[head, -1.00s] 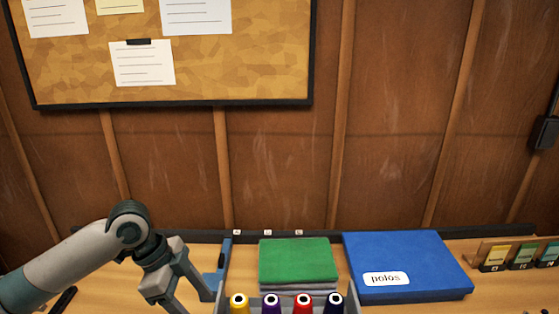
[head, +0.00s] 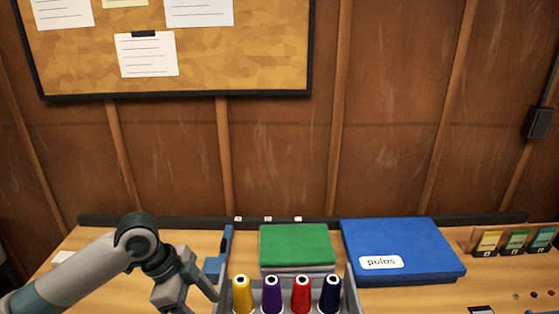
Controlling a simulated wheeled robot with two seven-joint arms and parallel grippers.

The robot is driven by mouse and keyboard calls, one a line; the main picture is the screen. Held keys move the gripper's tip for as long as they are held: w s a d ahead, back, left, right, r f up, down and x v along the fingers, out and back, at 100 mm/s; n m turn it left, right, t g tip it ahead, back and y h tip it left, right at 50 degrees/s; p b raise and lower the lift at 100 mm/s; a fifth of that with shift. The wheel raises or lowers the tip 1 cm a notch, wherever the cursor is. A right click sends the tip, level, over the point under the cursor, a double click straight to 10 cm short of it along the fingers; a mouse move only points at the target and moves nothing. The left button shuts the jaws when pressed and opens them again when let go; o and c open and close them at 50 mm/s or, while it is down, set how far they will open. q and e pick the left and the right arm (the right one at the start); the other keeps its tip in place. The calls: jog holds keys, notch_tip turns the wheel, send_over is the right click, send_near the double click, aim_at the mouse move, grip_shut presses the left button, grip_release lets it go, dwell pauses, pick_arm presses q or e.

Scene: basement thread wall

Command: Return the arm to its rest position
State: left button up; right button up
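My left arm comes in from the lower left of the head view, over the left part of the table. Its gripper (head: 196,303) points down at the bottom edge, left of a grey tray. The fingertips are cut off by the frame, so I cannot tell whether it is open or holds something. My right arm and gripper do not show.
The grey tray (head: 350,292) holds yellow, purple, red and navy thread spools. Behind it lie a green folded stack (head: 296,245) and a blue box (head: 403,250) labelled "polos". Small coloured cards (head: 515,240) stand at the right. A corkboard (head: 250,50) hangs behind.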

pick_arm(q)
jog(key=s+d+f+n+t, duration=0.1)
jog(key=s+d+f+n, duration=0.25)
jog(key=f, duration=0.25)
jog(key=s+d+f+n+t, duration=0.2)
jog(key=s+f, duration=0.3)
jog(key=f, duration=0.1)
jog(key=s+a+f+n+y, duration=0.2)
jog(key=s+a+f+n, duration=0.35)
jog(key=s, duration=0.35)
jog(key=s+a+f+n+y, duration=0.3)
jog(key=s+a+f+n, duration=0.15)
jog(key=s+a, duration=0.35)
notch_tip(320, 180, down, 28)
jog(key=s+d+g, duration=0.1)
jog(key=s, duration=0.1)
jog(key=s+a+f+g+b, duration=0.1)
jog(key=s+a+f, duration=0.2)
jog(key=s+f, duration=1.5)
jog(key=shift+f+b, duration=0.15)
jog(key=shift+b, duration=0.25)
